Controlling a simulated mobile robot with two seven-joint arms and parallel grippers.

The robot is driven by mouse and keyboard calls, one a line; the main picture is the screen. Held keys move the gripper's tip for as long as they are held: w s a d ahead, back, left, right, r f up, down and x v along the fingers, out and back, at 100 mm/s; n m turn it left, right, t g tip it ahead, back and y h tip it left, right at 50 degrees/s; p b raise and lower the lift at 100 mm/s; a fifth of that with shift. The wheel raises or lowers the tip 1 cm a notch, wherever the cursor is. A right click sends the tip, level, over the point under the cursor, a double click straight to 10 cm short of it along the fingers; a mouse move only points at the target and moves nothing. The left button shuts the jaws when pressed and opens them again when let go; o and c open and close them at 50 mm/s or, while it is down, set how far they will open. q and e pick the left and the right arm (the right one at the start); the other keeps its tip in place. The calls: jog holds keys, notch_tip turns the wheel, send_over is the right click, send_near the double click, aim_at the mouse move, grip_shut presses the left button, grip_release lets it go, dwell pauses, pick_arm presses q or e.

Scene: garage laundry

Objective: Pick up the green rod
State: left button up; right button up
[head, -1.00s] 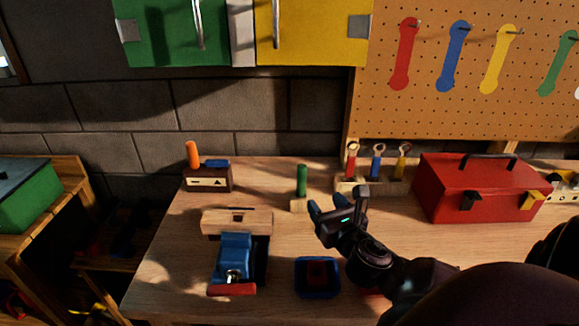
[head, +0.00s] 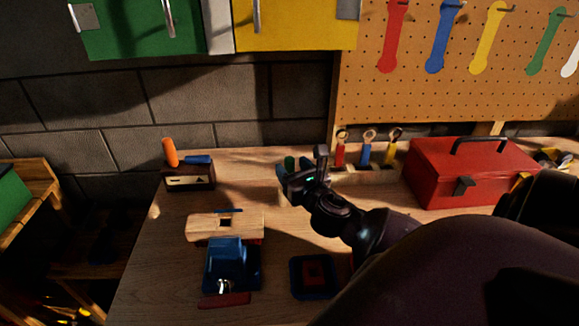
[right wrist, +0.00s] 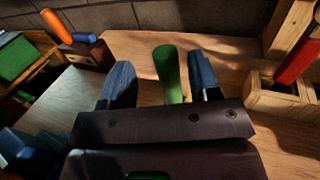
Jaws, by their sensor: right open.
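The green rod (right wrist: 168,73) stands between the two blue fingertips of my right gripper (right wrist: 160,82) in the right wrist view, closer to the right finger. Its lower end is hidden behind the gripper body. My left gripper is not in view.
A wooden rack (head: 374,177) with colored-handled tools and a red toolbox (head: 470,175) stand right of the gripper. A small box (head: 188,178) with an orange handle is at the back left. A blue vise (head: 230,265) and a blue tray (head: 297,290) sit in front.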

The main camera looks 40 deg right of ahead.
aim_at(287, 158)
jog(key=x, duration=0.5)
jog(key=shift+d, duration=0.3)
jog(key=shift+s, duration=0.1)
grip_shut()
